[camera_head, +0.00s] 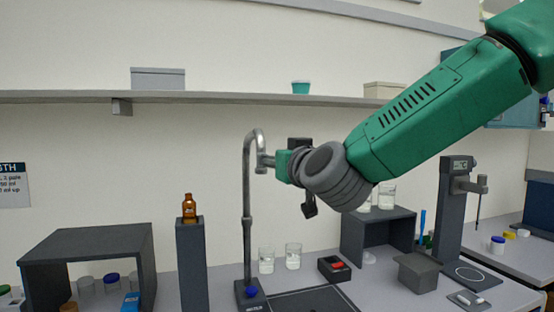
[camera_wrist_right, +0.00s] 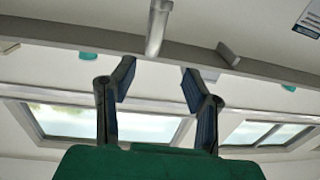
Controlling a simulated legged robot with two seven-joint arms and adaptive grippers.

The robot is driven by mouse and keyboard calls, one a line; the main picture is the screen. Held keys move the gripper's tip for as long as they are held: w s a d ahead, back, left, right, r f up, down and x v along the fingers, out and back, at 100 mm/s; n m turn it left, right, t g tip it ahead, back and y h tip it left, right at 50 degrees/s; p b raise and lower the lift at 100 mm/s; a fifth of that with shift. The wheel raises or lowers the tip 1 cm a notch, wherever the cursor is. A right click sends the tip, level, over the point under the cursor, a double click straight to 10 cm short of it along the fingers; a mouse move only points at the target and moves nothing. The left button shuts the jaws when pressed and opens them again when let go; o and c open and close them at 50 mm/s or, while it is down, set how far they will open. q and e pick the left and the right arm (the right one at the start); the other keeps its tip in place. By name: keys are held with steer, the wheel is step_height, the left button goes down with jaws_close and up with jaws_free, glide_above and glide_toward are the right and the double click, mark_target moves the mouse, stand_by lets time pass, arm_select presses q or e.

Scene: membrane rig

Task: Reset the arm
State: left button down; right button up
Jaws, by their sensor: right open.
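My right arm reaches in from the upper right in the head view, and its gripper (camera_head: 270,161) is beside the hooked top of a bent metal tube. In the right wrist view the two dark fingers of this gripper (camera_wrist_right: 156,82) are apart with nothing between them. The metal tube (camera_head: 247,195) rises from a dark base (camera_head: 250,294) with a blue knob. Its end also shows in the right wrist view (camera_wrist_right: 157,28), beyond the fingertips. I cannot tell whether the gripper touches the tube. My left gripper is not in view.
A brown bottle (camera_head: 190,207) stands on a dark pillar (camera_head: 191,265) left of the tube. Two glass beakers (camera_head: 279,259) and a dark box (camera_head: 334,268) are to its right. A wall shelf (camera_head: 215,97) runs above. An open dark cabinet (camera_head: 90,240) stands at left.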

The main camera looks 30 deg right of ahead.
steer(key=shift+d+f, duration=0.15)
steer(key=shift+d, duration=0.2)
steer(key=s+a+f+n+g+y+b, duration=0.1)
steer(key=s+a+f+g+b, duration=0.1)
steer(key=f, duration=1.2)
steer(key=s+a+f+g+y+b, duration=0.1)
steer(key=f+g+b, duration=0.15)
steer(key=f, duration=1.05)
steer(key=s+a+f+n+g+b, duration=0.1)
steer(key=s+a+f+g+b, duration=0.15)
steer(key=f, duration=1.15)
steer(key=s+f+g+y+b, duration=0.1)
steer(key=s+f+g+b, duration=0.15)
steer(key=s+f, duration=0.6)
steer(key=s+f+g+b, duration=0.1)
steer(key=s+f+g, duration=0.3)
steer(key=f, duration=0.8)
steer(key=s+f+g+b, duration=0.1)
steer(key=s+f+g, duration=0.1)
steer(key=s+f, duration=0.3)
steer(key=s+f+g+b, duration=0.1)
steer(key=s+f, duration=0.5)
steer(key=s, duration=0.7)
steer(key=shift+f+n+g+b, duration=0.2)
steer(key=shift+n+g+b, duration=0.2)
steer(key=shift+b, duration=0.25)
